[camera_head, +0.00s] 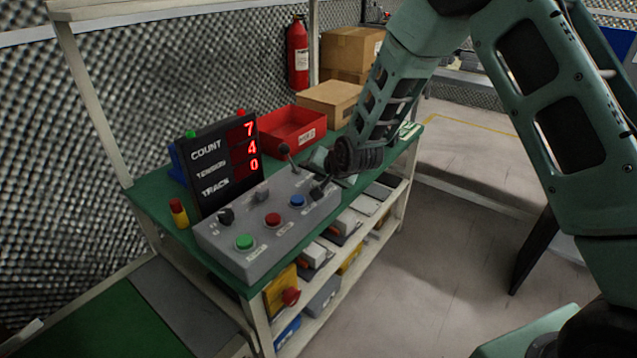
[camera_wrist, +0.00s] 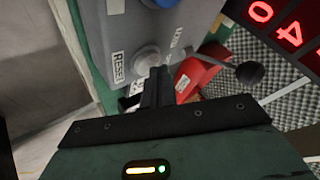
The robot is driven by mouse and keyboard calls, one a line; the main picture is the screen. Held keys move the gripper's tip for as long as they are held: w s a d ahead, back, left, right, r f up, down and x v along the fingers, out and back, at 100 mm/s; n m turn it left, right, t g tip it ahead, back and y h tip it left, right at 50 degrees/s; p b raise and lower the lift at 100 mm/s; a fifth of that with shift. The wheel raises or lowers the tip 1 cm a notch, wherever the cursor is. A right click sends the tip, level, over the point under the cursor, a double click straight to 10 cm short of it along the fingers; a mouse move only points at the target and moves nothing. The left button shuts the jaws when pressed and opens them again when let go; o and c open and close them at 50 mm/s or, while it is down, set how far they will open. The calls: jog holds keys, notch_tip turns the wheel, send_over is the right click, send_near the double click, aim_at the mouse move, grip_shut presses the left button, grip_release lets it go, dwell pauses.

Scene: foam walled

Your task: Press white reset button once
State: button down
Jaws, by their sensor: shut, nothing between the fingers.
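The grey control box (camera_head: 268,228) stands on the green-topped bench, with green, red and blue buttons along its front. In the wrist view a whitish round button (camera_wrist: 146,58) sits on the box (camera_wrist: 205,15) beside a RESET label (camera_wrist: 118,66). My gripper (camera_wrist: 160,72) is shut and empty. Its fingertips appear right by the lower edge of that button; I cannot tell whether they touch it. In the head view my gripper (camera_head: 320,188) is at the right end of the box and hides the white button.
A black display (camera_head: 220,163) behind the box shows red 7, 4 and 0. A lever (camera_head: 284,152) with a dark knob rises from the box, close to my gripper. A red bin (camera_head: 292,132) and cardboard boxes (camera_head: 330,100) stand behind. The floor right of the bench is clear.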

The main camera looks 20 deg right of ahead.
jog(key=shift+f, duration=0.2)
dwell(0.4)
jog(key=shift+r+p, duration=0.6)
jog(key=shift+r, duration=0.35)
jog(key=shift+r+p, duration=1.75)
jog(key=shift+r, duration=0.8)
